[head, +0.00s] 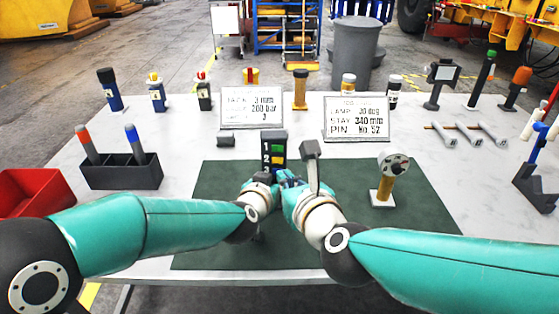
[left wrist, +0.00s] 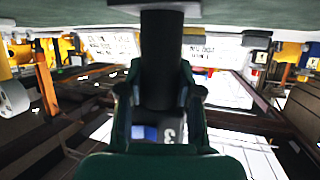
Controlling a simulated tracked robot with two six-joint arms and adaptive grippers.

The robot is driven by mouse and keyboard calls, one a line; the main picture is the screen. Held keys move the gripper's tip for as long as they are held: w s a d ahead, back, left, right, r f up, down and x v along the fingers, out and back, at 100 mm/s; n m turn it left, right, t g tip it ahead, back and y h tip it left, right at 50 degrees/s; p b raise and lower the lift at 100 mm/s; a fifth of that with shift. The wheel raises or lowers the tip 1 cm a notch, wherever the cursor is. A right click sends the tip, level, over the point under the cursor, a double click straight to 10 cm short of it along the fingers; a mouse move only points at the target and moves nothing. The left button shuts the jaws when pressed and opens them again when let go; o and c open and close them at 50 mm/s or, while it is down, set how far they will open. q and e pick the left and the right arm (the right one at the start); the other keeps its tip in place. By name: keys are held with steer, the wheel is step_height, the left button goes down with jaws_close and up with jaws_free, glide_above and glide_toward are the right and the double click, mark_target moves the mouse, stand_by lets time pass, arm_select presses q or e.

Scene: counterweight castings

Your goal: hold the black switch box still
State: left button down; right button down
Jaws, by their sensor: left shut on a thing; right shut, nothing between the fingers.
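The black switch box (head: 280,139) stands upright near the back edge of the green mat, with 1, 2, 3 down its front beside coloured switches, the upper one green and one below it yellow. My arms hide its lower part in the head view. My left gripper (head: 265,179) is shut on it low down. In the left wrist view the left gripper's fingers (left wrist: 161,100) lie on both sides of the dark box (left wrist: 161,62). My right gripper (head: 287,177) is shut and empty, close in front of the box's lower right side.
Two sign plates (head: 251,108) (head: 356,118) stand behind the mat (head: 420,215). A round-headed yellow-handled tool (head: 383,190) stands on the mat's right. A dark holder (head: 120,171) with two pens and a red bin (head: 38,190) are at left. Several tools line the back.

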arm_select(q)
steer(key=shift+f, duration=0.2)
steer(key=c, duration=0.7)
jaws_free()
steer(key=shift+r, duration=0.1)
